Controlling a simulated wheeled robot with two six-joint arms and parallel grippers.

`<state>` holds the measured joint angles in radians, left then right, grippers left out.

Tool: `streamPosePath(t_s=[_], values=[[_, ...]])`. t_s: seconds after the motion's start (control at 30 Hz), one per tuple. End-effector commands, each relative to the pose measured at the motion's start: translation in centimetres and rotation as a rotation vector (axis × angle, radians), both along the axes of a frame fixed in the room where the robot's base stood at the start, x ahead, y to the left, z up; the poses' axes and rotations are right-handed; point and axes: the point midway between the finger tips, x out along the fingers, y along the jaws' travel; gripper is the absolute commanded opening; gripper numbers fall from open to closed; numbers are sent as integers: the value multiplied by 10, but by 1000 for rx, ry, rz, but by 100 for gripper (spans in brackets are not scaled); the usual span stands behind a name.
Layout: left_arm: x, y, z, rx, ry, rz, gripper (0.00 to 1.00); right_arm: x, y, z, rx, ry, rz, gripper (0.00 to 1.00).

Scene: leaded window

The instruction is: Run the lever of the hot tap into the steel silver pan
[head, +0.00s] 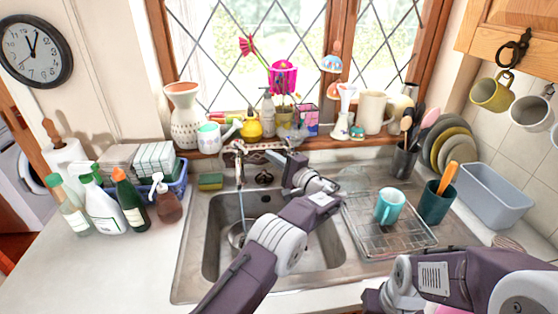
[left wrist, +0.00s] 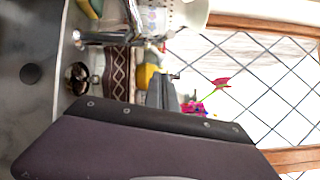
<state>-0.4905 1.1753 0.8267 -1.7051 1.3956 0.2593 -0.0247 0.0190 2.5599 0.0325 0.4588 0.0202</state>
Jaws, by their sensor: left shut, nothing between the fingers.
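The chrome tap (head: 239,158) stands at the sink's back edge; it also shows in the left wrist view (left wrist: 93,38). A thin stream of water (head: 242,205) falls from its spout. The steel pan (head: 236,236) stands in the sink basin below the stream, partly hidden by my left arm. My left gripper (head: 290,160) is shut and empty, to the right of the tap near the back of the sink. Its dark fingers show in the left wrist view (left wrist: 160,92). I cannot make out a hot lever clearly; the gripper covers part of that area. My right gripper is out of view.
The windowsill behind holds a vase (head: 184,115), a yellow watering can (head: 249,125) and other ornaments. A drying rack (head: 405,240) with a teal mug (head: 390,206) is at the right. Bottles (head: 103,210) crowd the left counter. The counter in front of them is clear.

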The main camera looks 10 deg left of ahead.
Motion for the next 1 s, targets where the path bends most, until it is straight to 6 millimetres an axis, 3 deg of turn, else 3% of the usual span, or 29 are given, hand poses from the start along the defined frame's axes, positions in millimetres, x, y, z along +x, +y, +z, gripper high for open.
streamPosePath(t_s=[0.2, 0.6, 1.0], values=[[24, 30, 4, 1, -1, 2, 0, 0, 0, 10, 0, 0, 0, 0], [2, 56, 10, 1, 0, 0, 0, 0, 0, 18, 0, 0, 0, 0], [0, 59, 9, 1, 1, 0, 0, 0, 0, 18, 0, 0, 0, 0]])
